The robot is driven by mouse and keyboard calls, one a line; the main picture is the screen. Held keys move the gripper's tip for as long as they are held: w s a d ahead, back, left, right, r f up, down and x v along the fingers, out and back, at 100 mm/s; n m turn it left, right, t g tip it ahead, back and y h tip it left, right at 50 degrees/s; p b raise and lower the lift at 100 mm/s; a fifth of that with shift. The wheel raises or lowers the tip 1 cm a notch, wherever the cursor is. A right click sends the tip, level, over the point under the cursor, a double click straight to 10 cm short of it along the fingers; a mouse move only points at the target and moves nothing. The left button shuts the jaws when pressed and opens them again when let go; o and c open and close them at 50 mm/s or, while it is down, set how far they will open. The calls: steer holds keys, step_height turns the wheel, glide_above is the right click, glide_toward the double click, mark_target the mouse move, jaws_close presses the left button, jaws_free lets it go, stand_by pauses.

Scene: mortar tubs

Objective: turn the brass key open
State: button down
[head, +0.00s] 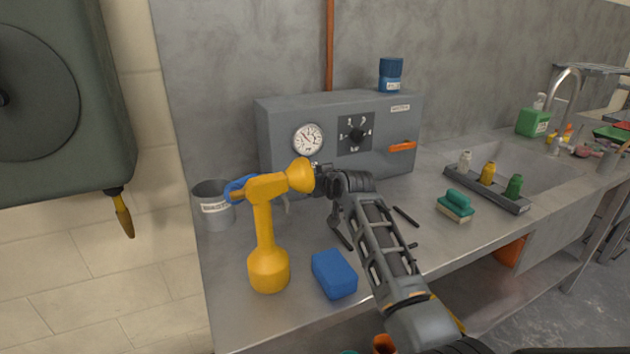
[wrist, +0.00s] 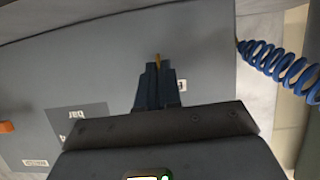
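The brass key (wrist: 157,57) shows as a small yellow-brown tip between my fingertips in the wrist view, against the front of the grey panel box (wrist: 105,55). My gripper (wrist: 157,69) has its two dark fingers close together with the key between them; it looks shut on the key. In the head view my gripper (head: 318,169) is at the lower front of the grey panel box (head: 375,112), below the round gauge (head: 308,139). The key cannot be made out there; the yellow drill-shaped tool and my wrist cover that spot. How far the key is turned cannot be told.
The yellow drill-shaped tool (head: 264,230) stands just left of my gripper. A blue coiled hose (wrist: 280,66) hangs at right in the wrist view.

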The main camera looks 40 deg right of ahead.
steer(key=c, duration=1.4)
jaws_free()
steer(key=shift+w+f, duration=0.1)
steer(key=shift+w, duration=0.2)
steer(key=shift+o, duration=0.4)
steer(key=shift+s, duration=0.1)
steer(key=v, duration=0.7)
steer(key=shift+s, duration=0.35)
steer(key=shift+a, duration=0.15)
